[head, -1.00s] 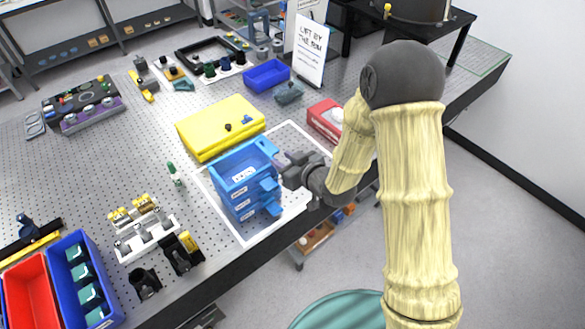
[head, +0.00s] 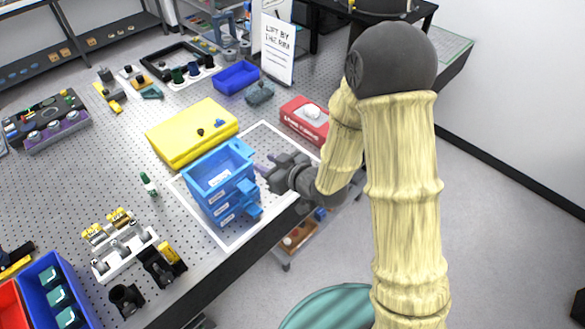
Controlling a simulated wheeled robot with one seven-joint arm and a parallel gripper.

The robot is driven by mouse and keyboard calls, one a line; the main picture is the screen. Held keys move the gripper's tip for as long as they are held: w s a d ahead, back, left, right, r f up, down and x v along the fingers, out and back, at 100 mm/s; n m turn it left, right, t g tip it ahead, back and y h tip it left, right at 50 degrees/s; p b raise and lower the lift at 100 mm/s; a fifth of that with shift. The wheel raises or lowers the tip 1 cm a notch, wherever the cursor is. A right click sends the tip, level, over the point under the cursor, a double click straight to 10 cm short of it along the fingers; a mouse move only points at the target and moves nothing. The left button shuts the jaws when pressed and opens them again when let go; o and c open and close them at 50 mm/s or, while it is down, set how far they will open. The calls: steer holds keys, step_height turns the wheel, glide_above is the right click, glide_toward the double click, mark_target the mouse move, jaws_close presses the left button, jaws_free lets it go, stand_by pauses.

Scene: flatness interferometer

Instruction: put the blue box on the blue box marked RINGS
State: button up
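Several blue boxes (head: 203,180) stand in a stack on a white-edged mat in the middle of the head view. Each has a white label on its front, too small to read, so I cannot tell which is marked RINGS. The top box (head: 196,168) is open at the top and sits on the others. Blue handles (head: 243,187) stick out on the stack's right side. My gripper (head: 265,167) is just right of the stack, near the top box's handle, pointing left. Its fingers look spread, with nothing visible between them.
A yellow case (head: 190,130) lies behind the stack, and a red-and-white box (head: 303,122) stands behind my gripper. The white-edged mat (head: 262,136) has bare room at the back right. Optical mounts (head: 122,245) stand at front left; a sign (head: 273,48) stands at the back.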

steer(key=d+r+m+g+h, duration=0.1)
steer(key=d+m+h, duration=0.45)
steer(key=d, duration=1.05)
steer(key=s+d+r+m+g+h, duration=0.3)
steer(key=s+d, duration=0.6)
steer(key=s, duration=0.4)
steer(key=shift+m+g+h, duration=0.75)
steer(key=shift+g+h, duration=0.1)
steer(key=shift+g, duration=0.25)
steer(key=shift+s+r, duration=0.1)
